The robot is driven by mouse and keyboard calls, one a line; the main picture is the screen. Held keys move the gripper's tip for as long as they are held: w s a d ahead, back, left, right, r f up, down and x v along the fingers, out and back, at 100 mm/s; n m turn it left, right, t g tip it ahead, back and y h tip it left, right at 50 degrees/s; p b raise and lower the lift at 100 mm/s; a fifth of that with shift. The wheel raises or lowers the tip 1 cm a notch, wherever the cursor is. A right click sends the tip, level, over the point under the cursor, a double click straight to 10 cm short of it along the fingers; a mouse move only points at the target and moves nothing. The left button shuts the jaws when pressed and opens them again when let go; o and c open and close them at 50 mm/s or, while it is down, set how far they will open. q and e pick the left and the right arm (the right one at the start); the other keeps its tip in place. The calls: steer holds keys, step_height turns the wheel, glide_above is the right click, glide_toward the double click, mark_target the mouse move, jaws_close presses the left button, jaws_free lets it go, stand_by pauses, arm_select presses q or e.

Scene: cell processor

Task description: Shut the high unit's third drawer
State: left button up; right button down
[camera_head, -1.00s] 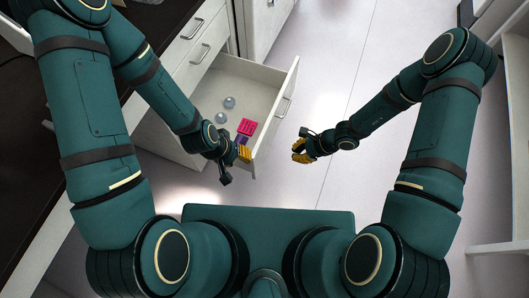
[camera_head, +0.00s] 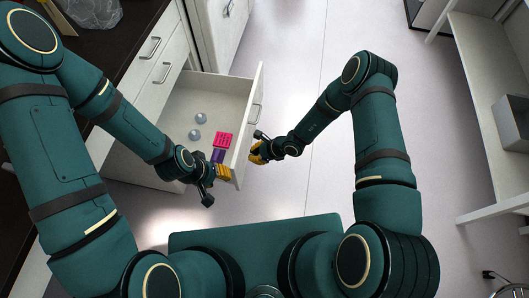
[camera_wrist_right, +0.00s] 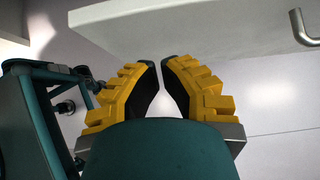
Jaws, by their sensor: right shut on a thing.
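The high unit's third drawer (camera_head: 247,125) stands pulled out in the head view, its bar handle (camera_head: 256,114) on the outer face. My right gripper (camera_head: 256,153) is just outside that front, past the handle's near end. In the right wrist view its yellow fingers (camera_wrist_right: 160,62) are nearly together, tips close under the white drawer front (camera_wrist_right: 180,25). The handle (camera_wrist_right: 303,28) is apart from them, at the upper right. What they grip is not clear; the drawer front is nearest. My left gripper (camera_head: 222,172) is at the drawer's near front corner; its opening is unclear.
Two shut drawers (camera_head: 157,58) are above, under a dark worktop (camera_head: 95,50). A white shelf (camera_head: 475,110) stands at right. The floor between is clear.

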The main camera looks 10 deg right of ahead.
mark_target(240, 154)
steer(key=shift+w+a+r, duration=0.1)
steer(key=shift+w+a, duration=0.2)
steer(key=shift+a, duration=0.5)
steer(key=shift+w+a+r, duration=0.1)
steer(key=shift+w+a, duration=0.2)
steer(key=shift+a, duration=0.45)
arm_select(q)
steer(key=shift+f, duration=0.2)
